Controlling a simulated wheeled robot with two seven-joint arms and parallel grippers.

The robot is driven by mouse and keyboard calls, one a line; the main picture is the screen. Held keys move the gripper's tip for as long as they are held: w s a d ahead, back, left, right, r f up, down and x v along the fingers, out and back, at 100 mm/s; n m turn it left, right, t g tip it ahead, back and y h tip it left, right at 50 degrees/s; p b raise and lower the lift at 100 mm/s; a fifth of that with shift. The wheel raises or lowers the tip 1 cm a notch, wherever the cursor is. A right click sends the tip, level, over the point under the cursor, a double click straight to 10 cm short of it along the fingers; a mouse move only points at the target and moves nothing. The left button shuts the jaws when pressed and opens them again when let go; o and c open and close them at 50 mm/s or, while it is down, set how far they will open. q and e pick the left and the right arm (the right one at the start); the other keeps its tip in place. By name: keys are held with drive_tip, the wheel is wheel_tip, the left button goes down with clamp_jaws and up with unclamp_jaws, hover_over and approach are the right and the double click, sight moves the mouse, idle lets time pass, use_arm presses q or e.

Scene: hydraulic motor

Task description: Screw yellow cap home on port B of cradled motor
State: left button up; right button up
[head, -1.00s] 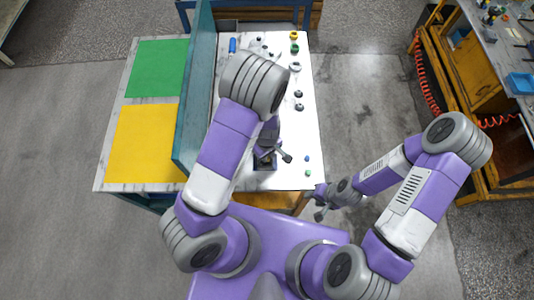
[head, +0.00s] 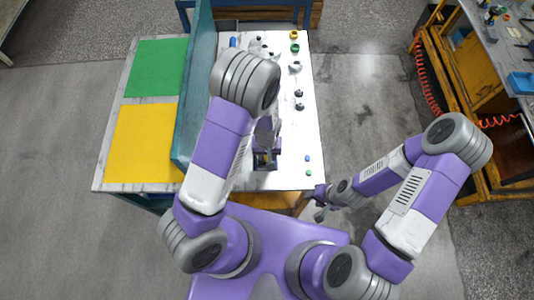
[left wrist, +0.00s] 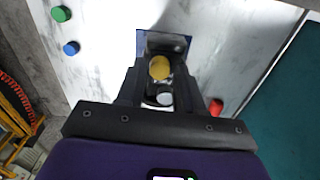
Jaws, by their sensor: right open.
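The yellow cap (left wrist: 160,68) shows in the left wrist view between the two fingers of my left gripper (left wrist: 160,80). The motor under it is mostly hidden by the fingers; a pale round part (left wrist: 164,98) of it shows nearer the palm. Whether the fingers touch the cap cannot be told. In the head view my left gripper (head: 265,152) is over the dark cradle (head: 265,166) at the table's near edge, and my arm hides much of it. The cap cannot be made out there. My right gripper (head: 319,204) is open and empty, off the table's near right corner.
A blue cap (head: 307,158) and a green cap (head: 309,172) lie right of the cradle. A red part (left wrist: 215,107) shows in the left wrist view. Rings and small parts, including a yellow ring (head: 294,35), lie toward the back. A teal wall (head: 187,130) stands at the left.

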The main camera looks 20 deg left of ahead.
use_arm(q)
drive_tip(key=n, duration=0.4)
drive_tip(key=shift+r+n+p, duration=0.15)
drive_tip(key=shift+n+p, duration=0.25)
drive_tip(key=n, duration=0.3)
drive_tip(key=shift+n+p, duration=0.3)
drive_tip(key=shift+p, duration=0.1)
drive_tip(key=shift+n, duration=0.4)
clamp_jaws()
